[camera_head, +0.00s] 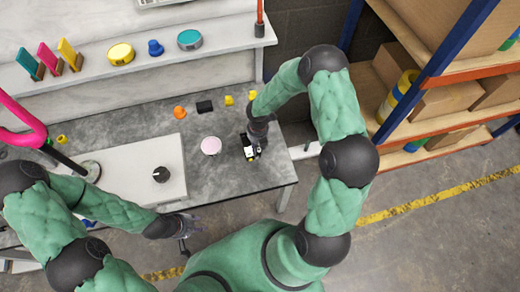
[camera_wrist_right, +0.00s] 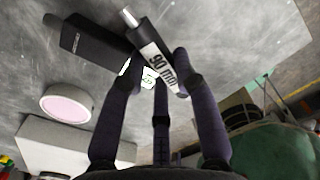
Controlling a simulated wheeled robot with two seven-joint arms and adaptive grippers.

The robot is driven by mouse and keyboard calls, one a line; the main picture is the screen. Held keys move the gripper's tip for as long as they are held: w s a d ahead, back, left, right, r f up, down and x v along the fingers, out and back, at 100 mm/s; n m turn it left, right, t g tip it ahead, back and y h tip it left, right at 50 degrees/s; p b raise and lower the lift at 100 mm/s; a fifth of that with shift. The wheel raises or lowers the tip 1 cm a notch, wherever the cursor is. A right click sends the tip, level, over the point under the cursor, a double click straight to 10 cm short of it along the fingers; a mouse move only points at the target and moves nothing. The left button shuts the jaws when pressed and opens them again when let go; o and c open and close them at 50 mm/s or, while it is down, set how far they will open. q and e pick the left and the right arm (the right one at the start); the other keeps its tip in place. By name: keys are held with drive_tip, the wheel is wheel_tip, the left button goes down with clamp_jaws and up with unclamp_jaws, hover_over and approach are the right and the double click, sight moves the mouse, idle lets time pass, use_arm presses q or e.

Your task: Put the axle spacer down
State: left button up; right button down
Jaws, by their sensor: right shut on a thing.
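In the right wrist view, the axle spacer (camera_wrist_right: 157,60) is a dark cylinder with a white label reading about "90 mm" and a pale metal end. My right gripper (camera_wrist_right: 165,85) is shut on it, with its fingers around the labelled part. It is tilted over the grey bench; whether it touches the top is unclear. In the head view my right gripper (camera_head: 252,150) is near the bench's right end, largely hiding the spacer. My left gripper (camera_head: 188,232) is empty and looks open, in front of the bench.
A black box (camera_wrist_right: 92,38) lies close beside the spacer. A pink-topped disc (camera_head: 210,145) lies to its left. A white board (camera_head: 140,165) bears a dark knob (camera_head: 161,174). Small orange, black and yellow items line the bench's back. Shelving (camera_head: 440,90) stands right.

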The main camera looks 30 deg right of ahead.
drive_tip(key=shift+d+f, duration=0.35)
drive_tip(key=shift+f, duration=0.05)
wheel_tip(320, 180, down, 3)
drive_tip(key=b, duration=0.2)
drive_tip(key=shift+w+d+f+b, duration=0.1)
drive_tip(key=shift+d+f+b, duration=0.1)
drive_tip(key=shift+b, duration=0.2)
drive_tip(key=shift+r, duration=0.1)
drive_tip(key=c, duration=1.2)
unclamp_jaws()
